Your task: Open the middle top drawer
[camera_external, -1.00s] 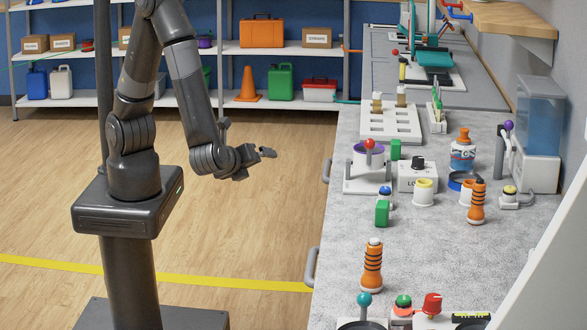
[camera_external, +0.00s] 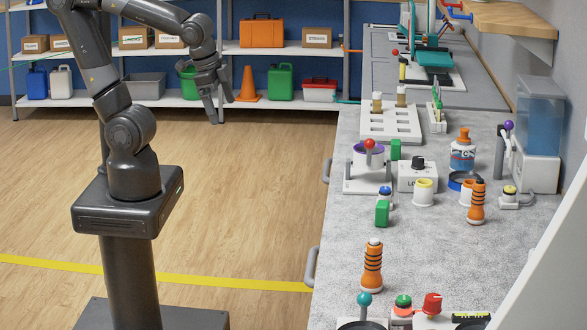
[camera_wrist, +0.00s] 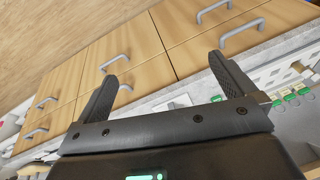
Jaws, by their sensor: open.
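In the wrist view, a wooden cabinet front with grey bar handles is seen tilted, its countertop edge towards the bottom. The middle top drawer (camera_wrist: 150,76) shows between my fingers, next to the countertop edge. Its handle (camera_wrist: 126,88) is beside the left finger, which partly covers that area. The drawer looks shut. My gripper (camera_wrist: 162,68) is open and empty, with a wide gap between its fingers. In the external view my gripper (camera_external: 220,108) is raised over the floor, left of the bench, fingers pointing down, clear of the cabinet. The drawer fronts are hidden there.
The grey benchtop (camera_external: 340,225) carries several small items, including an orange bottle (camera_external: 372,268) and a green block (camera_external: 382,213). Two handles (camera_external: 311,266) stick out from its left side. Shelves (camera_external: 290,50) stand at the back. Wooden floor between arm and bench is clear.

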